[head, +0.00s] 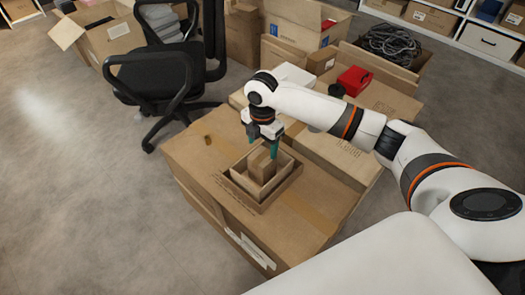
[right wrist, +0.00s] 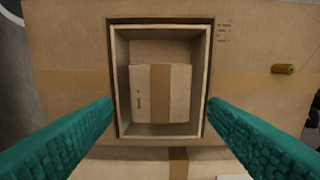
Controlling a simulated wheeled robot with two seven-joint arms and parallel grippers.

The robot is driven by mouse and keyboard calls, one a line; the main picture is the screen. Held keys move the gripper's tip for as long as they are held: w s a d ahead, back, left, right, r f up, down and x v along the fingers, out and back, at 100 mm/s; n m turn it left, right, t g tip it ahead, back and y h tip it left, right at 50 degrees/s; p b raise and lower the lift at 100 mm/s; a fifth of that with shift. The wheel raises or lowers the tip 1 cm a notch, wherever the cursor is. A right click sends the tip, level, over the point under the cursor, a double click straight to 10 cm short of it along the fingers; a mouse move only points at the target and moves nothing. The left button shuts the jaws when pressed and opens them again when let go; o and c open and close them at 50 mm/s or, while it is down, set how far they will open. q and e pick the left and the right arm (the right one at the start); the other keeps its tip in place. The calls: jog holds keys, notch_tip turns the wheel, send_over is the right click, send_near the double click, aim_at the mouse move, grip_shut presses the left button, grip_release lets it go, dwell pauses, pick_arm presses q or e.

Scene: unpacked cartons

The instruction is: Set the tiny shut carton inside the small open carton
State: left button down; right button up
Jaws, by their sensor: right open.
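The tiny shut carton (head: 260,164) is a brown box with a tape strip. In the right wrist view the tiny carton (right wrist: 150,92) lies within the pale rim of the open carton (right wrist: 205,80), with a gap at the picture's upper side. My right gripper (head: 262,143) is just above them, open and empty. Its teal fingers (right wrist: 160,104) are spread to either side of the open carton in that view. My left gripper is out of view.
A darker brown border (head: 288,186) surrounds the open carton on top of a large taped carton (head: 190,155). A tape roll (right wrist: 283,69) lies on that top. A black office chair (head: 165,75), a red item (head: 354,80) and more cartons stand behind. Floor at left is clear.

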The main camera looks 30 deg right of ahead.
jog(key=shift+r, duration=0.85)
jog(key=s+a+f+m+t+y, duration=0.2)
jog(key=s+a+f+m, duration=0.5)
jog(key=s+a+f, duration=0.3)
jog(key=s+m, duration=0.4)
jog(key=s, duration=0.1)
jog(key=s+f+m+t, duration=0.1)
jog(key=s+m, duration=0.2)
jog(key=shift+s, duration=0.15)
jog(key=s+d+m+h, duration=0.1)
jog(key=s+d+m, duration=0.1)
jog(key=s+m, duration=0.1)
jog(key=s+d+m, duration=0.2)
jog(key=s+d, duration=0.1)
jog(key=shift+s+d+f+m+h, duration=0.15)
jog(key=shift+s+m+h, duration=0.1)
jog(key=shift+m+h, duration=0.15)
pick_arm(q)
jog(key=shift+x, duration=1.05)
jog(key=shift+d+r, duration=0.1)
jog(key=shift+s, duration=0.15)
